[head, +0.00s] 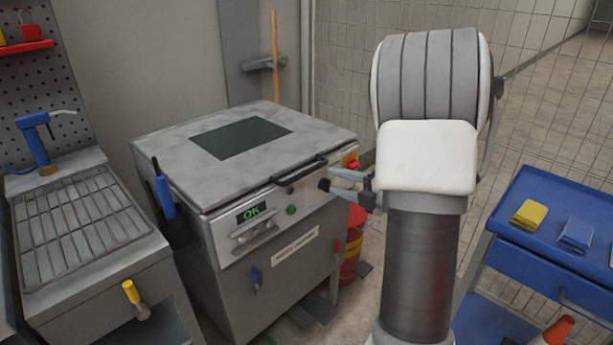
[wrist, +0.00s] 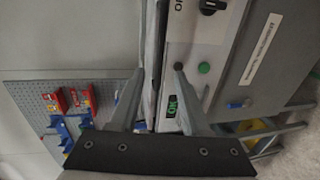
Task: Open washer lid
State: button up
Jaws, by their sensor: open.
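The washer (head: 285,275) is a grey metal cabinet with a flat lid (head: 310,135) lying shut on top. A dark bar handle (head: 300,172) runs along the lid's front edge. My gripper (head: 332,181) is open in front of the washer's right front corner, near the handle's right end. In the wrist view my gripper (wrist: 158,70) has its fingers spread, with the lid edge and a dark bar showing between them. I cannot tell whether either finger touches the washer.
A sink unit with a grate (head: 75,230) stands left of the washer. A blue tool (head: 165,197) hangs at the washer's left side. A red bin (head: 353,245) stands behind its right side. A blue cart (head: 560,225) with cloths is at the right.

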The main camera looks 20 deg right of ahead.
aim_at(308, 173)
jog(key=b+x, duration=0.1)
jog(key=x, duration=1)
jog(key=shift+s, duration=0.1)
grip_shut()
dwell(1.0)
